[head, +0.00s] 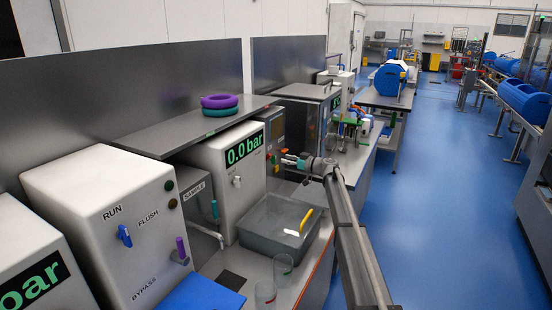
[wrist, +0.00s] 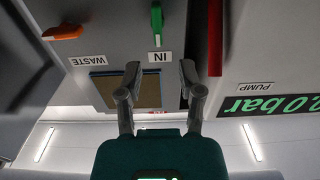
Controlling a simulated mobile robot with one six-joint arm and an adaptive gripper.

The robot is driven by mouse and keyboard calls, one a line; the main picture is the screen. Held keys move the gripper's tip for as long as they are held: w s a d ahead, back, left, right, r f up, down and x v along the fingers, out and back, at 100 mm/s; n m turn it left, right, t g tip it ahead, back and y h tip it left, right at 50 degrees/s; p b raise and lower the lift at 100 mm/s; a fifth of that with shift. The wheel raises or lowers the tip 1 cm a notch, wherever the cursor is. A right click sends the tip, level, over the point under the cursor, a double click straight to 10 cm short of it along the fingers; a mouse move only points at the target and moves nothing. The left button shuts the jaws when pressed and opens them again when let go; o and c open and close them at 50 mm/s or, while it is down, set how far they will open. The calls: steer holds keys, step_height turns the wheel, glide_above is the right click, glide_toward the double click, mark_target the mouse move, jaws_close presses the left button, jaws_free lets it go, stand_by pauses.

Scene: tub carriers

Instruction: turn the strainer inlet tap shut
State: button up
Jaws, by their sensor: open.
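In the wrist view, which appears upside down, a green lever handle (wrist: 156,22) sits at an "IN" label (wrist: 159,56) on a grey panel. An orange lever handle (wrist: 63,33) sits near a "WASTE" label (wrist: 87,61). My gripper (wrist: 160,72) is open and empty, its two fingers spread below the IN label in the picture. The green handle is beyond the fingertips, and no contact shows. In the head view my gripper (head: 288,159) is held out over the bench, past the grey basin. I cannot make out the IN handle for certain there.
A grey basin (head: 262,243) with a yellow handle (head: 306,221) stands below my arm. Clear cups (head: 283,268) stand in front of it. A white unit reading 0.0 bar (head: 228,160) stands behind. In the wrist view a red bar (wrist: 215,38) runs right of the green handle.

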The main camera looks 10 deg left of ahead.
mark_target(275, 157)
steer(key=shift+x, duration=2.95)
